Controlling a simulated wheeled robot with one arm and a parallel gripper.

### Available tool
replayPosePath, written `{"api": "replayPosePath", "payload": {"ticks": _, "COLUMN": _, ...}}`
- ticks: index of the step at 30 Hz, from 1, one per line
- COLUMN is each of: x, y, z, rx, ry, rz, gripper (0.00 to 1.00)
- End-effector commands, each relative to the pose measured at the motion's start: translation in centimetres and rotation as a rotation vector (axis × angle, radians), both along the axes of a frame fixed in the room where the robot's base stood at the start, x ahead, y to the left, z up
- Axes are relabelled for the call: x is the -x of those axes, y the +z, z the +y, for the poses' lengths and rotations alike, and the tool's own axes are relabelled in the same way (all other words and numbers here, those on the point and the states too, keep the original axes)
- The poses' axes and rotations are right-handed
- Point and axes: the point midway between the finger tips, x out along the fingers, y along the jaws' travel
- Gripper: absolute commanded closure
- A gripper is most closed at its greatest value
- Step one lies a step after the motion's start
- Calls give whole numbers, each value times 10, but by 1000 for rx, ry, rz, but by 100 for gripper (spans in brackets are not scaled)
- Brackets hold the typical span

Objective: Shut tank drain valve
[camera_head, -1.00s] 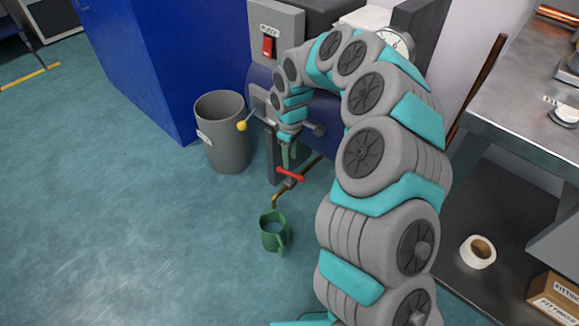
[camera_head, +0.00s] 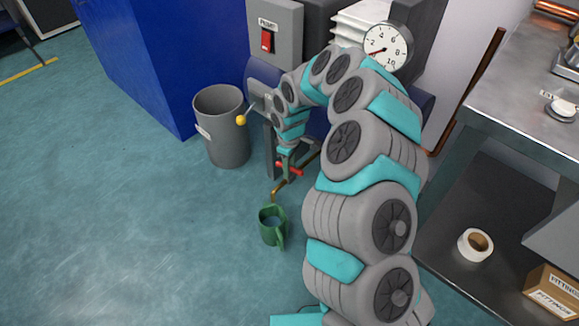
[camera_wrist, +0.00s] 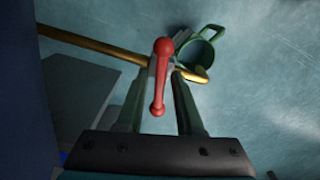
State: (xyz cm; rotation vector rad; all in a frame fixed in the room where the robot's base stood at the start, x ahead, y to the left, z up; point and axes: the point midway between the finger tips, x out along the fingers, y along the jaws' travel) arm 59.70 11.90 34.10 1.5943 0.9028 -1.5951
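The drain valve's red handle (camera_head: 289,169) is on a brass pipe (camera_head: 280,188) low in front of the tank. In the wrist view the red handle (camera_wrist: 160,75) lies crosswise to the brass pipe (camera_wrist: 95,46). My gripper (camera_wrist: 161,78) is open, with one finger on each side of the handle. Gaps show between the fingers and the handle; I cannot tell whether the tips touch it. In the head view my gripper (camera_head: 287,157) is right at the handle and partly hides it. The blue tank (camera_head: 262,74) is mostly hidden behind my arm.
A green mug (camera_head: 272,226) stands on the floor below the pipe outlet. A grey bin (camera_head: 222,130) and a yellow-knobbed lever (camera_head: 241,119) are to the left. A red pump switch (camera_head: 266,41) and a gauge (camera_head: 386,46) are above. A metal bench (camera_head: 500,110) stands at right.

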Motion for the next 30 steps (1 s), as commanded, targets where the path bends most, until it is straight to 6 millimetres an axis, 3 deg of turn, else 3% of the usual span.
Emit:
{"api": "replayPosePath", "payload": {"ticks": 1, "x": 0, "y": 0, "z": 0, "rx": 0, "ry": 0, "rz": 0, "gripper": 71}}
{"api": "replayPosePath", "payload": {"ticks": 9, "x": 0, "y": 0, "z": 0, "rx": 0, "ry": 0, "rz": 0, "gripper": 100}}
{"api": "replayPosePath", "payload": {"ticks": 23, "x": 0, "y": 0, "z": 0, "rx": 1, "ry": -8, "rz": 1, "gripper": 100}}
{"api": "replayPosePath", "payload": {"ticks": 30, "x": 1, "y": -2, "z": -1, "rx": 2, "ry": -148, "rz": 4, "gripper": 100}}
